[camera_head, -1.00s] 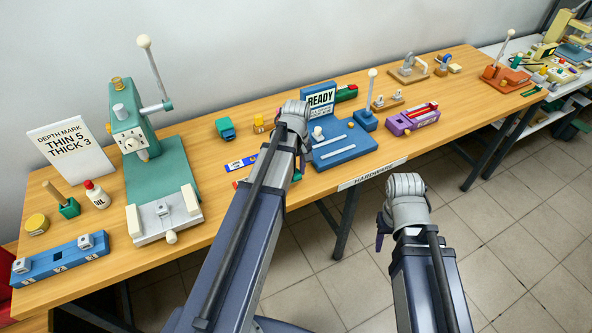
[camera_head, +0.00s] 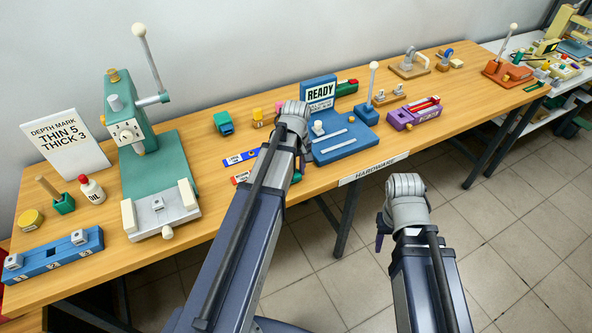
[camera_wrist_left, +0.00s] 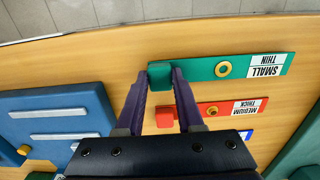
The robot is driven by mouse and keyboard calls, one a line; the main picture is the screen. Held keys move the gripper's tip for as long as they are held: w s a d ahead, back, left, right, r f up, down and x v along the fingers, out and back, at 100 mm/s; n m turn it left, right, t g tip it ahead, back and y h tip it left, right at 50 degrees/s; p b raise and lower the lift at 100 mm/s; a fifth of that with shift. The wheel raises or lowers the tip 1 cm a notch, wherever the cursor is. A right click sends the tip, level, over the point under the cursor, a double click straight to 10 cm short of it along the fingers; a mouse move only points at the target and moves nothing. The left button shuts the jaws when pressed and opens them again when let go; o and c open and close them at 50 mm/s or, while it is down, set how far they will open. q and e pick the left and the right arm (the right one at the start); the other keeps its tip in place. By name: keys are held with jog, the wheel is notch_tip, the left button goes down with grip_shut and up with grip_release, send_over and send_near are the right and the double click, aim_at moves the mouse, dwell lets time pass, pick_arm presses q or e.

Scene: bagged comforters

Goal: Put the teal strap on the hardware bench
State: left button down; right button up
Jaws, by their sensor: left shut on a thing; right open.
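The teal strap (camera_wrist_left: 225,68) shows in the left wrist view, with a ring and a "SMALL THIN" label. My left gripper (camera_wrist_left: 160,72) is shut on the teal block at one end of it. The strap lies flat along the bench surface; I cannot tell whether it is slightly raised.
A red strap (camera_wrist_left: 228,108) marked "MEDIUM THICK" lies beside the teal one. A blue strap (camera_head: 241,157) lies farther back. A blue "READY" fixture (camera_head: 342,145) stands to the right, and a green press (camera_head: 155,165) to the left.

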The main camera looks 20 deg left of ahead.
pick_arm(q)
jog(key=shift+f+b, duration=0.5)
jog(key=shift+f, duration=0.05)
grip_release()
dwell(0.7)
jog(key=shift+r, duration=0.2)
jog(key=shift+r+p, duration=3.35)
jog(key=shift+p, duration=0.2)
notch_tip(320, 180, up, 8)
jog(key=p, duration=0.7)
jog(key=shift+p, duration=0.4)
jog(key=shift+f, duration=0.15)
